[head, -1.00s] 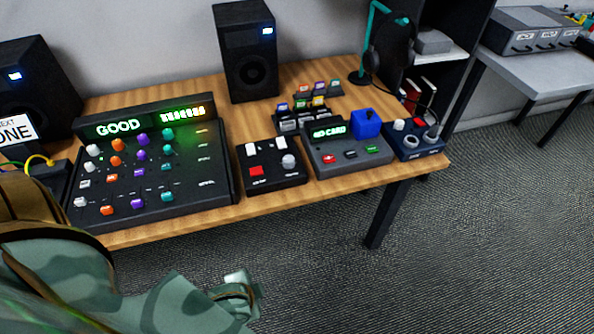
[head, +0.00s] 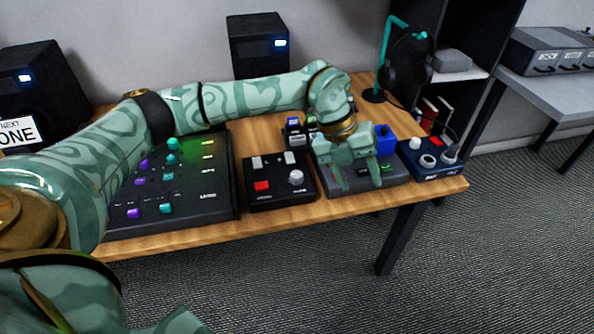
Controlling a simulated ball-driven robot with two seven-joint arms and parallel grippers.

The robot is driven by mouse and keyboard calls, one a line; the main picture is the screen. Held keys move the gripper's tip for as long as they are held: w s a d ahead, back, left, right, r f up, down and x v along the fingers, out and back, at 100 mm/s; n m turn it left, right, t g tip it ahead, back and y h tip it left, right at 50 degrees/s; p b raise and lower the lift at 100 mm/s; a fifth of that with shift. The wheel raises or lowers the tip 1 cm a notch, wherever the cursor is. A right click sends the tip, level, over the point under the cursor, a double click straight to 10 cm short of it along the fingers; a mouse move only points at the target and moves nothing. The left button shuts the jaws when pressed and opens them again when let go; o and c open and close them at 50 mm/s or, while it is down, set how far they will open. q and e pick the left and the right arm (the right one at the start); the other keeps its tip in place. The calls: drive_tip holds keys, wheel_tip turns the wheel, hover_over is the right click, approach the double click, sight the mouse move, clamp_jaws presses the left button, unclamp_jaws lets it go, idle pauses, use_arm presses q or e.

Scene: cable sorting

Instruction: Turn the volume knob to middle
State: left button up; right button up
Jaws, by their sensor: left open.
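A small black control box (head: 279,202) stands on the table with a red button, two light keys and a round grey knob (head: 296,177). A dark blue box (head: 436,172) at the table's right end carries more round knobs. The labels are too small to read, so I cannot tell which knob is the volume knob. My left gripper (head: 357,184) points down with its fingers apart and empty, over the grey card-reader box (head: 396,186), right of the black box. It hides most of that box and its display. My right gripper is not in view.
A large mixer panel (head: 222,195) lies at the left, partly behind my left arm. A speaker (head: 246,66), a headphone stand (head: 376,95) and a blue block (head: 384,138) are behind or beside the boxes. Some wood is bare (head: 262,134) behind the black box.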

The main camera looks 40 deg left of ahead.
sight(296, 174)
use_arm(q)
drive_tip(key=w+a+r+n+y, duration=0.1)
drive_tip(key=a+r+n+y, duration=0.2)
drive_tip(key=a, duration=0.5)
drive_tip(key=w+a+r+n+y, duration=0.1)
drive_tip(key=a+r+n+y, duration=0.2)
drive_tip(key=a, duration=0.5)
drive_tip(key=f+b, duration=0.3)
drive_tip(key=f, duration=0.5)
drive_tip(key=f+b, duration=0.3)
drive_tip(key=f, duration=0.4)
drive_tip(key=shift+s+a+f+b, duration=0.1)
drive_tip(key=shift+s+f+b, duration=0.1)
drive_tip(key=shift+f+b, duration=0.2)
drive_tip(key=shift+f, duration=0.1)
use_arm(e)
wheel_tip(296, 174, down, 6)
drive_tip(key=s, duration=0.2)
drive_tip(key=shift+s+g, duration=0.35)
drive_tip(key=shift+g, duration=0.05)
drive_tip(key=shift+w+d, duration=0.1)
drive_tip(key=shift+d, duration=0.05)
use_arm(q)
drive_tip(key=c, duration=1)
drive_tip(key=shift+o, duration=0.2)
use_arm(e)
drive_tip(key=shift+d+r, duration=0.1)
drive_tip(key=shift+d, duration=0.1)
